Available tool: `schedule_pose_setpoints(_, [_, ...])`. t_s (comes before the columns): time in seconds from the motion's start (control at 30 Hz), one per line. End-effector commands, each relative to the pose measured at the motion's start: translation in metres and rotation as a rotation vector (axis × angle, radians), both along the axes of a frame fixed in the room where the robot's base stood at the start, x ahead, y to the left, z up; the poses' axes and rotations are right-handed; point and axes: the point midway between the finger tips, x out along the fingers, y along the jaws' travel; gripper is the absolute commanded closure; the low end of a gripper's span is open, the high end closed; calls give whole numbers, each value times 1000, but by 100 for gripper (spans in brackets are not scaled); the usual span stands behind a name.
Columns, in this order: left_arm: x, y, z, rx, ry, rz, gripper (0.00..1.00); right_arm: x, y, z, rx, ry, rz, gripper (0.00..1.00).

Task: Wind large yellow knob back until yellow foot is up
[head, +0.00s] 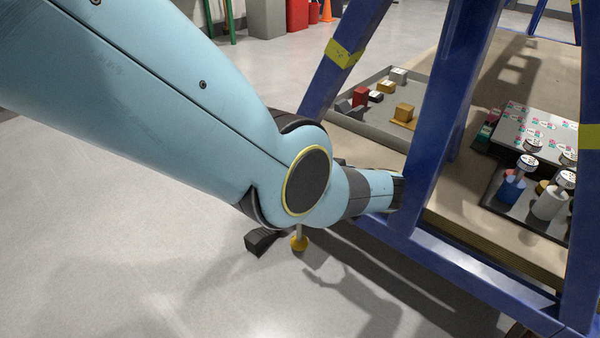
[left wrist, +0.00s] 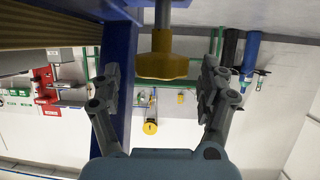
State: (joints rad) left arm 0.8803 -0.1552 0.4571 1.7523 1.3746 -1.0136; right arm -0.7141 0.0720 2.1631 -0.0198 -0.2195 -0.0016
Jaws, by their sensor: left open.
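In the left wrist view, a lobed yellow knob (left wrist: 162,58) hangs at the top centre on a metal stem. My left gripper (left wrist: 160,78) is open, with one finger on each side of the knob and visible gaps between. In the head view, a small yellow piece (head: 299,243) on a metal stem shows below my left arm's joint. I cannot tell whether it is the knob or the foot. My arm hides much of that area, and no yellow foot can be made out for certain. My right gripper is not in view.
A blue frame post (head: 450,110) and lower rail (head: 440,262) stand close to my left arm. The post also shows left of the knob in the wrist view (left wrist: 118,60). A grey tray (head: 350,122) with several blocks lies on the bench. Open floor (head: 110,240) is at left.

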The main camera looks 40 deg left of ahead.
Motion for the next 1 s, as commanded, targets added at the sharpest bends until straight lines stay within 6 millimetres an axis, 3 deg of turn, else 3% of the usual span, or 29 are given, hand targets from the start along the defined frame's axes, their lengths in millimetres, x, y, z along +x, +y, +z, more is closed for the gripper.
schedule_pose_setpoints(0.2, [-5,-35,14,-2,-1,-1,23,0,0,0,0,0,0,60])
schedule_pose_setpoints(0.33, [-7,-47,19,-2,0,0,23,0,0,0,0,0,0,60])
schedule_pose_setpoints(0.87, [-7,-49,21,0,0,1,23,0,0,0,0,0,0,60])
schedule_pose_setpoints(1.0, [-11,-41,16,19,-44,-35,23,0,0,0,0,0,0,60])
